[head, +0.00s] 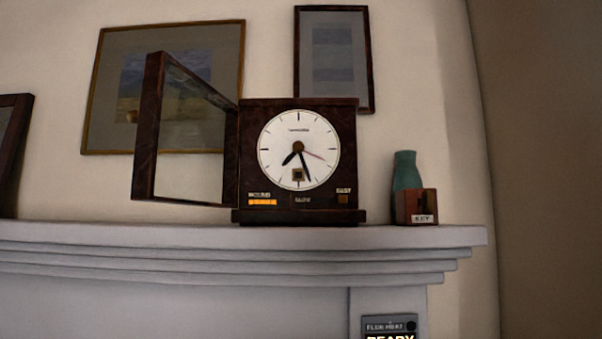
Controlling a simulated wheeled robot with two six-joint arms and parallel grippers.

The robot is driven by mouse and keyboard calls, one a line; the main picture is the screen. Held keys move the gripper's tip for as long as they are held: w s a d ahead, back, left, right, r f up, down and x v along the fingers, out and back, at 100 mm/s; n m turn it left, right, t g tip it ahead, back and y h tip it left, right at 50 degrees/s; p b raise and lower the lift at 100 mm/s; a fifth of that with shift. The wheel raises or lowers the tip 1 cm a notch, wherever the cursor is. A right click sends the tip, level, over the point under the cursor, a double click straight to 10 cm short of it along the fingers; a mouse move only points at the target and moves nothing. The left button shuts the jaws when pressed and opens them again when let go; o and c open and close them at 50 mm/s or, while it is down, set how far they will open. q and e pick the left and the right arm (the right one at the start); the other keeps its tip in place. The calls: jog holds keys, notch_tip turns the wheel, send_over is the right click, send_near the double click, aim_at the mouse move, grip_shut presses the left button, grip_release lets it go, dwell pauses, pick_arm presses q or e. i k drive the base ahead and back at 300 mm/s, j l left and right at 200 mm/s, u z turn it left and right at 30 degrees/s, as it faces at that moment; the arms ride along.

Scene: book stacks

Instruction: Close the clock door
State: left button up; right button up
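A dark brown clock (299,212) with a round white face stands on the mantel shelf. Its glazed door (145,130) has a dark frame and is swung wide open to the left, hinged at the clock's left side. The door's free edge points out toward me and to the left. A small square fitting (298,174) sits low on the white face. Neither of my grippers shows in the head view.
The pale mantel shelf (120,236) runs across the view and ends at the right. A small brown box marked KEY (417,207) and a green vase (406,170) stand right of the clock. Framed pictures hang behind.

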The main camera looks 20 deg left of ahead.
aim_at(159, 63)
jog(key=j+z, duration=0.1)
jog(key=j, duration=0.3)
jog(key=k+j, duration=0.15)
jog(key=j, duration=0.2)
jog(key=j+z, duration=0.15)
jog(key=j, duration=0.25)
jog(key=k+j+z, duration=0.1)
jog(key=j, duration=0.3)
jog(key=k+j, duration=0.15)
jog(key=j, duration=0.2)
jog(key=k+j+z, duration=0.15)
jog(key=j, duration=0.2)
jog(key=u, duration=0.3)
